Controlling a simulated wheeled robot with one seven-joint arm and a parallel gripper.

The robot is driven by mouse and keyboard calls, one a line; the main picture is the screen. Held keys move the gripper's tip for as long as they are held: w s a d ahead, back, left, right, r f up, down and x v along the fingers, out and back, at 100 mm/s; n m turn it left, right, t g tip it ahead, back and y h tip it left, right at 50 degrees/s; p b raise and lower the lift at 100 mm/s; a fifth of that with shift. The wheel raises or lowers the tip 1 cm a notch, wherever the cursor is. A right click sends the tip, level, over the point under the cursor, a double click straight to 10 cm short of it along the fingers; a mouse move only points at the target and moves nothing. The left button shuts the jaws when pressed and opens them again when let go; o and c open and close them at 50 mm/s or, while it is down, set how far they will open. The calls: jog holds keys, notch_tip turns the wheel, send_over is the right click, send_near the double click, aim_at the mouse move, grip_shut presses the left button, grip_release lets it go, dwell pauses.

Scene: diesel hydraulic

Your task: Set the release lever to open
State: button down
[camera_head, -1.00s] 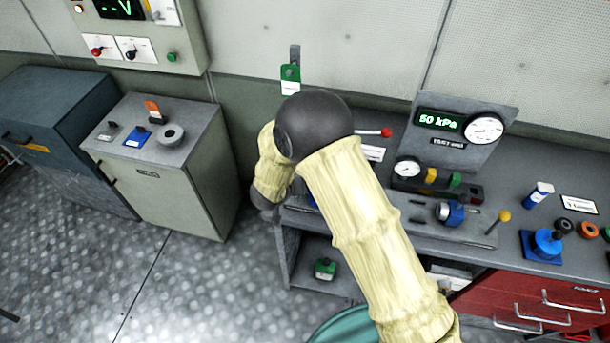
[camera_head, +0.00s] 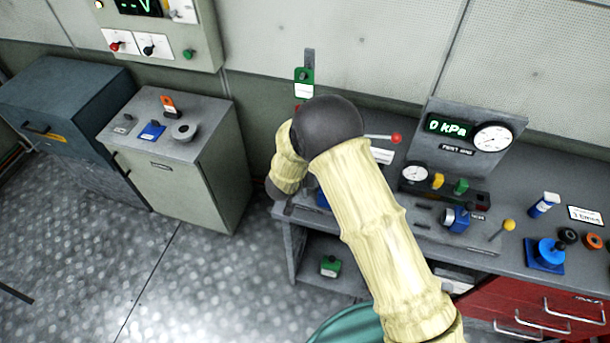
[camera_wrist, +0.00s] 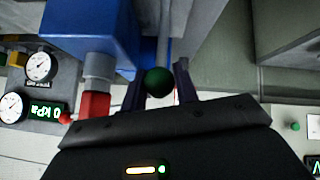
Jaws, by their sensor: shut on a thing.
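In the wrist view, my gripper (camera_wrist: 158,90) is shut on a green ball knob (camera_wrist: 158,82) at the end of a grey rod. I take this to be the release lever; its setting cannot be read here. A large blue body (camera_wrist: 90,30) with a grey and red fitting (camera_wrist: 95,104) is beside the knob on the left. In the head view, my own arm hides the gripper and the knob.
The test panel display (camera_head: 449,127) reads 0 kPa, with a round gauge (camera_head: 492,138) beside it. A red-tipped lever (camera_head: 396,138) and a yellow-knobbed lever (camera_head: 508,225) stand on the bench. A grey cabinet (camera_head: 190,180) stands left of my arm, with open floor before it.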

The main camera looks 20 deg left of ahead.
jog(key=c, duration=1.1)
grip_release()
jog(key=shift+w, duration=0.15)
jog(key=shift+s+r, duration=0.3)
jog(key=shift+s, duration=0.1)
jog(key=b+v, duration=0.3)
jog(key=v, duration=1.3)
jog(key=shift+s+r, duration=0.2)
